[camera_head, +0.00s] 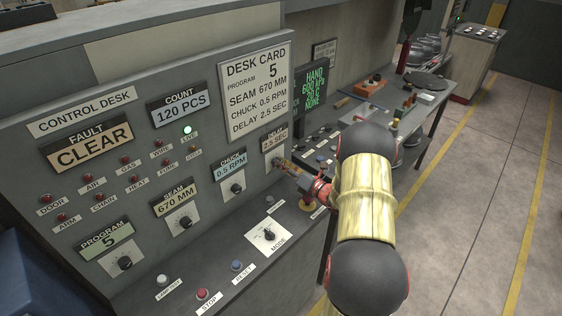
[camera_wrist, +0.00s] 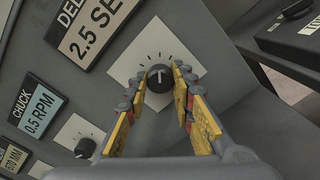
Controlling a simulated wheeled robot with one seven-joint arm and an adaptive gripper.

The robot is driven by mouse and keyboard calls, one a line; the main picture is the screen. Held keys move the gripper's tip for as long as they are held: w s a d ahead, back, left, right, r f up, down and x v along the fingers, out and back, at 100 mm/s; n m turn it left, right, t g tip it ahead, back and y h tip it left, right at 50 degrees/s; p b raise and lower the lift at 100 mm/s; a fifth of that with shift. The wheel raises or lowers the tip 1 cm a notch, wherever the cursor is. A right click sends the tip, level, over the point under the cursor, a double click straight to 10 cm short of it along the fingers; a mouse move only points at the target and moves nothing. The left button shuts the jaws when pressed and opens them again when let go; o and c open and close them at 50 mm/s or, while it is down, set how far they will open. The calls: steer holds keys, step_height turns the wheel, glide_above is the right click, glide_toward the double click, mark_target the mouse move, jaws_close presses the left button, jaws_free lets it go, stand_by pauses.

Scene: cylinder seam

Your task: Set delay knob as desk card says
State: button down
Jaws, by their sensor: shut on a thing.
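The desk card (camera_head: 258,88) on the panel reads program 5, seam 670 MM, chuck 0.5 RPM, delay 2.5 SEC. The delay display (camera_head: 274,140) reads 2.5 SEC, partly cut off in the wrist view (camera_wrist: 92,30). The delay knob (camera_wrist: 160,74) is black with a white pointer line, on a white dial plate with tick marks. My gripper (camera_wrist: 162,84) is shut on the knob, one yellow finger on each side. In the head view my gripper (camera_head: 285,166) reaches the panel below the delay display and hides the knob.
The chuck knob (camera_head: 237,188) and its 0.5 RPM display (camera_head: 230,167) are just left of the delay knob. The mode switch (camera_head: 268,236) and the stop button (camera_head: 203,294) are on the ledge below. A green-text screen (camera_head: 312,92) stands right of the card.

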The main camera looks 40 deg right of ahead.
steer(key=shift+m, duration=0.3)
steer(key=c, duration=1.5)
jaws_free()
steer(key=shift+c, duration=0.2)
steer(key=shift+o, duration=0.2)
steer(key=shift+s, duration=0.1)
steer(key=s, duration=0.8)
steer(key=s+d, duration=0.1)
steer(key=s, duration=0.2)
steer(key=shift+s, duration=0.4)
